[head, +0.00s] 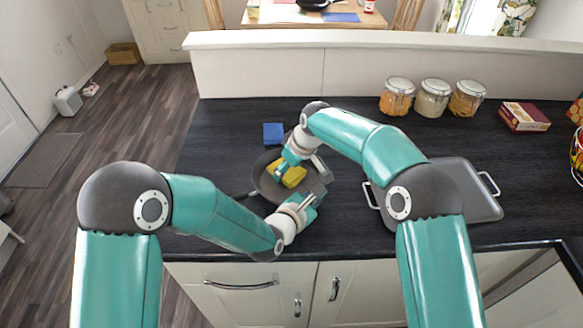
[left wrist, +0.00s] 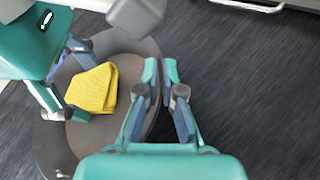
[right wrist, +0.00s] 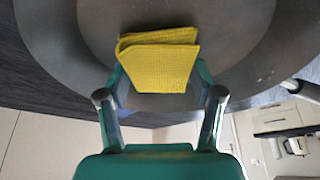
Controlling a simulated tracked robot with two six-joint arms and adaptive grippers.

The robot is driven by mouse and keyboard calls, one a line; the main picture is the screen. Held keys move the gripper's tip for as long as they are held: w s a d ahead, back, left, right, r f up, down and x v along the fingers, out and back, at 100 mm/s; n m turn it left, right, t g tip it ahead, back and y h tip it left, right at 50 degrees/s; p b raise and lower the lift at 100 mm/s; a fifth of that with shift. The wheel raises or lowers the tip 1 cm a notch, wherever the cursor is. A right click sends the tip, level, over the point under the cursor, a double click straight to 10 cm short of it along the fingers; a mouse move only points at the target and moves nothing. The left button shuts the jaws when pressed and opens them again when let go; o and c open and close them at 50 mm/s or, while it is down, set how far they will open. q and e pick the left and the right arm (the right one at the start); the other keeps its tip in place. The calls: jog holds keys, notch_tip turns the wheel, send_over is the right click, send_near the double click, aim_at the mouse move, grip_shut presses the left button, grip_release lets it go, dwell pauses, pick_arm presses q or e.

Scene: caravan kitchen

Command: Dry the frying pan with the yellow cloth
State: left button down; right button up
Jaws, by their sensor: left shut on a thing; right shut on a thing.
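The dark grey frying pan (head: 262,184) sits on the black worktop, its handle pointing left. It also shows in the left wrist view (left wrist: 88,140) and the right wrist view (right wrist: 250,25). The folded yellow cloth (head: 293,176) is over the inside of the pan. My right gripper (head: 283,170) is shut on the cloth, which shows between its fingers in the right wrist view (right wrist: 158,65). My left gripper (head: 316,192) is shut on the pan's right rim; its fingertips pinch the edge in the left wrist view (left wrist: 160,80). The pan's right side is partly hidden by my arms.
A blue sponge (head: 273,133) lies just behind the pan. A grey tray (head: 455,175) with handles lies to the right, partly behind my right arm. Glass jars (head: 433,98) and a red box (head: 524,116) stand at the back right. The worktop left of the pan is clear.

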aim_at(300, 171)
jog(key=shift+s+a, duration=0.65)
jog(key=shift+a, duration=0.35)
jog(key=shift+s+d+f, duration=0.1)
jog(key=shift+s+d, duration=0.05)
jog(key=shift+s, duration=1.25)
jog(key=shift+s+d, duration=0.3)
jog(key=shift+d, duration=0.35)
jog(key=shift+s+d, duration=0.3)
jog(key=shift+d, duration=0.3)
jog(key=shift+w+d, duration=0.45)
jog(key=shift+d, duration=0.15)
jog(key=shift+w+d, duration=0.4)
jog(key=shift+d, duration=0.2)
jog(key=shift+w, duration=0.2)
jog(key=shift+w+a, duration=0.15)
jog(key=shift+w, duration=1)
jog(key=shift+a, duration=0.1)
